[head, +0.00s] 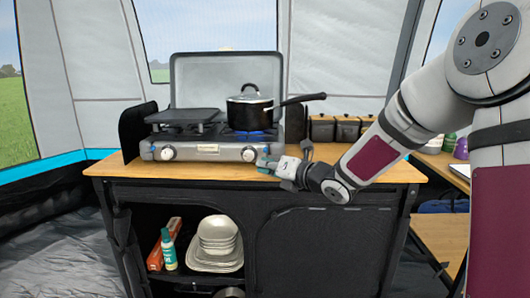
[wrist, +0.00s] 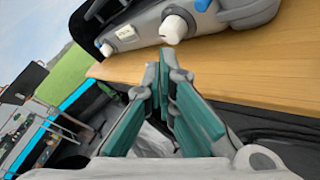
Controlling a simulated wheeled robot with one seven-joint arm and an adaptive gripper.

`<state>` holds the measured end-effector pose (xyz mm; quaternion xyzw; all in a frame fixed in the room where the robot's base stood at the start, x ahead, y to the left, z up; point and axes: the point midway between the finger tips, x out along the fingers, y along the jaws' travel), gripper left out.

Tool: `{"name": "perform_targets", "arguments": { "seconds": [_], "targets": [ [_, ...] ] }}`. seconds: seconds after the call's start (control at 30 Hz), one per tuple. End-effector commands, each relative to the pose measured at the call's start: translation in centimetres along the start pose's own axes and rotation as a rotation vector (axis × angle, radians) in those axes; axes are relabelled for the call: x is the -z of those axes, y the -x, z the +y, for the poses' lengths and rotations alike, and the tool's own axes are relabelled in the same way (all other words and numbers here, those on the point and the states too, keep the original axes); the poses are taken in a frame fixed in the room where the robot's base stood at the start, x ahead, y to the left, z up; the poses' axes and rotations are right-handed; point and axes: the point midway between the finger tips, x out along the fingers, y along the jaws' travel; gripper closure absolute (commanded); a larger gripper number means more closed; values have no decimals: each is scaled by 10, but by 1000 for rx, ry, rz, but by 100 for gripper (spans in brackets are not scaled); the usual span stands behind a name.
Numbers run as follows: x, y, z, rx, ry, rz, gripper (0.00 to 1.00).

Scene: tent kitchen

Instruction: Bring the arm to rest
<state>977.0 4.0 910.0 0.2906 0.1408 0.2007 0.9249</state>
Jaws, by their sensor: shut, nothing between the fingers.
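My gripper (head: 266,164) is in front of the camping stove (head: 205,148), close to its right knob and over the front edge of the wooden counter (head: 375,170). In the wrist view my gripper (wrist: 160,75) shows two green-padded fingers with their tips together and nothing between them. My arm reaches in from the right side of the head view. The stove's knobs and front panel (wrist: 130,35) are just beyond the fingertips in the wrist view.
A black lidded pot (head: 248,112) sits on the right burner, over a blue flame. Its handle points right. Several dark canisters (head: 335,130) stand behind on the counter. Bowls and plates (head: 217,245), a green bottle (head: 168,250) and a box are on the shelf below.

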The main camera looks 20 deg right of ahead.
Motion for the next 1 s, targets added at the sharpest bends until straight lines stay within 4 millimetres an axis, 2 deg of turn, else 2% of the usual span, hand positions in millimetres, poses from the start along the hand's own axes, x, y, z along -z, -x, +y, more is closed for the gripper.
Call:
{"name": "perform_targets", "arguments": {
  "seconds": [0.13, 0.23, 0.37, 0.47, 0.67, 0.87, 1.0],
  "targets": [
    [2, 2, 0, 33, -26, 11, 100],
    [4, 9, -2, 135, -112, 30, 100],
    [9, 37, -8, 364, -326, 20, 100],
    [13, 73, -10, 552, -532, -40, 100],
    [33, 165, -1, 869, -988, -262, 100],
    [80, 267, 28, 1113, -1484, -545, 100],
    [124, 330, 55, 1260, -1800, -724, 100]
  ]
}}
